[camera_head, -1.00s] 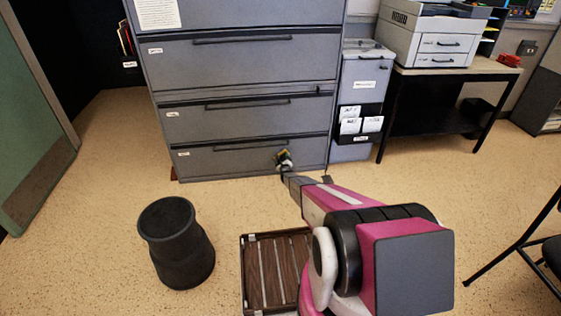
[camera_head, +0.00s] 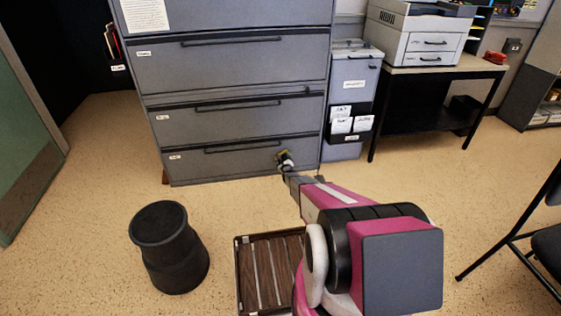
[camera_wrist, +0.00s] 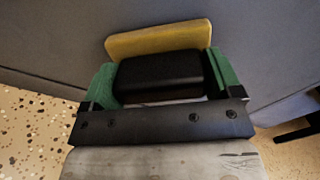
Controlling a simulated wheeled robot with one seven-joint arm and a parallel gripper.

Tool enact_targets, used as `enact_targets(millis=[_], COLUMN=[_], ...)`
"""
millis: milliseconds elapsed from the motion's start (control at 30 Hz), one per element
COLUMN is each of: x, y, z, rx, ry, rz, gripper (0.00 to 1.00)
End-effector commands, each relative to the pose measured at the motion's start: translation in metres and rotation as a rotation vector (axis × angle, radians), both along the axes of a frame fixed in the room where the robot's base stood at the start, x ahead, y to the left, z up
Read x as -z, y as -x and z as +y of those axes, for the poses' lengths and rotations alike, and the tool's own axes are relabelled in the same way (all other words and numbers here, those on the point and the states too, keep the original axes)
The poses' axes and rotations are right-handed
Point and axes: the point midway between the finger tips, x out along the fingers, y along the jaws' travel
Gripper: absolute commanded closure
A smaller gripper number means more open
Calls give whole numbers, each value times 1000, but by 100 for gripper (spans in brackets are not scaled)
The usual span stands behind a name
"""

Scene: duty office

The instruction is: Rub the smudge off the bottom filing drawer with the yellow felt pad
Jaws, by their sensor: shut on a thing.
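The yellow felt pad (camera_wrist: 158,40) has a black grip block (camera_wrist: 160,76) behind it. My gripper (camera_wrist: 163,82), with green fingers, is shut on this black block. The pad faces the grey drawer front at close range; I cannot tell whether it touches. In the head view my gripper (camera_head: 285,163) is at the right part of the bottom filing drawer (camera_head: 225,163), below and right of its long handle. The pad (camera_head: 282,154) shows there as a small yellow patch. I cannot make out a smudge; the pad and gripper may hide it.
A black round stool (camera_head: 168,245) stands on the floor at left. A slatted wooden crate (camera_head: 262,270) is beside my arm. A grey bin (camera_head: 350,85) and a printer table (camera_head: 445,70) stand right of the cabinet. A black chair (camera_head: 530,235) is at far right.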

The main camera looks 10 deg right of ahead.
Motion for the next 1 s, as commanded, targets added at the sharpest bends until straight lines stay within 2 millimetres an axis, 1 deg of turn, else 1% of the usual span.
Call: enact_targets(millis=[33, 167, 400, 567, 867, 900, 1000], x=[0, 0, 0, 0, 0, 0, 0], y=[0, 1, -2, -3, -6, -7, -8], z=[-5, -12, -11, -3, 21, 23, 26], rx=[1, 0, -1, -2, -4, -4, -4], ry=[0, 0, 1, 0, 2, 2, 2], rz=[-1, 0, 0, 0, 0, 0, 0], gripper=[37, 37, 37, 37, 37, 41, 41])
